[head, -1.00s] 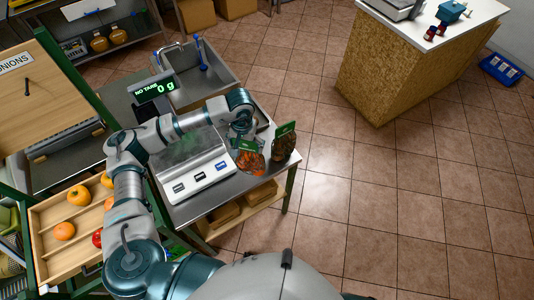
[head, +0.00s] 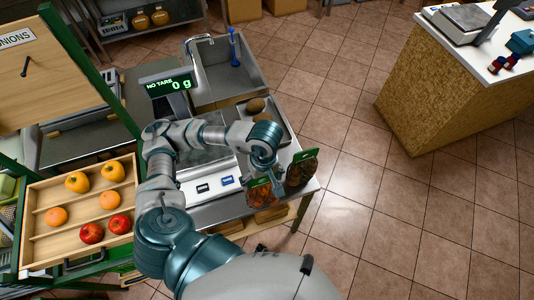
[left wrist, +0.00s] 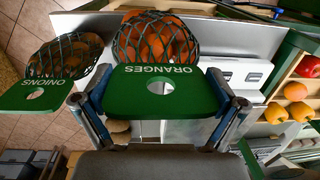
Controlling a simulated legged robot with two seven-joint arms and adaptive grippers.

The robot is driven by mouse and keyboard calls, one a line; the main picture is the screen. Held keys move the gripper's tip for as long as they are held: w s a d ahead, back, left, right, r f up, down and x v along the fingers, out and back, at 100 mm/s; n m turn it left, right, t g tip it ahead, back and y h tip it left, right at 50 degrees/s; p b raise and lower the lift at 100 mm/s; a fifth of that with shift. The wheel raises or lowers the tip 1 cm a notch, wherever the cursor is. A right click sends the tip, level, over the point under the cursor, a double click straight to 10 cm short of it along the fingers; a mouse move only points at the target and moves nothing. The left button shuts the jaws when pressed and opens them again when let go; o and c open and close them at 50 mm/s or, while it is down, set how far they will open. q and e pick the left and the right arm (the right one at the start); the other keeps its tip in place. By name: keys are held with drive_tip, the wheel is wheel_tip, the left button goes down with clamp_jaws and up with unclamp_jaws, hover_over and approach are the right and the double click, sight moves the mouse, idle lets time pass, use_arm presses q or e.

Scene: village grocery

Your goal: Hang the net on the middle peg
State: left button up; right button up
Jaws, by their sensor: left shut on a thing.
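My left gripper (head: 268,178) is shut on the green header card of the oranges net (head: 258,194). In the left wrist view the card reads ORANGES (left wrist: 155,92), and the dark mesh with oranges (left wrist: 155,38) lies beyond it. The onions net (head: 301,171) is beside it at the right end of the steel table, and it shows at the left of the wrist view (left wrist: 62,58). A dark peg (head: 25,66) sticks out of the wooden board (head: 45,85) under an ONIONS sign. The other pegs are out of view. My right gripper is not in view.
A scale (head: 205,210) reading 0 g stands on the steel table, partly under my arm. A wooden fruit tray (head: 75,245) is at the left, below the board. A sink (head: 225,75) is behind. Tiled floor (head: 370,200) is clear at the right.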

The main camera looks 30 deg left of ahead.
use_arm(q)
drive_tip(key=w, duration=0.1)
drive_tip(key=w+a, duration=0.1)
drive_tip(key=shift+w+a, duration=0.25)
drive_tip(key=shift+w, duration=0.1)
drive_tip(key=w+a+f+p, duration=0.3)
drive_tip(key=w+a+f, duration=0.1)
drive_tip(key=w, duration=0.6)
drive_tip(key=shift+w+a+f+p, duration=0.2)
drive_tip(key=shift+a+f+p, duration=0.2)
drive_tip(key=shift+a, duration=0.3)
drive_tip(key=o, duration=1.4)
drive_tip(key=shift+f, duration=0.1)
drive_tip(key=shift+s, duration=0.1)
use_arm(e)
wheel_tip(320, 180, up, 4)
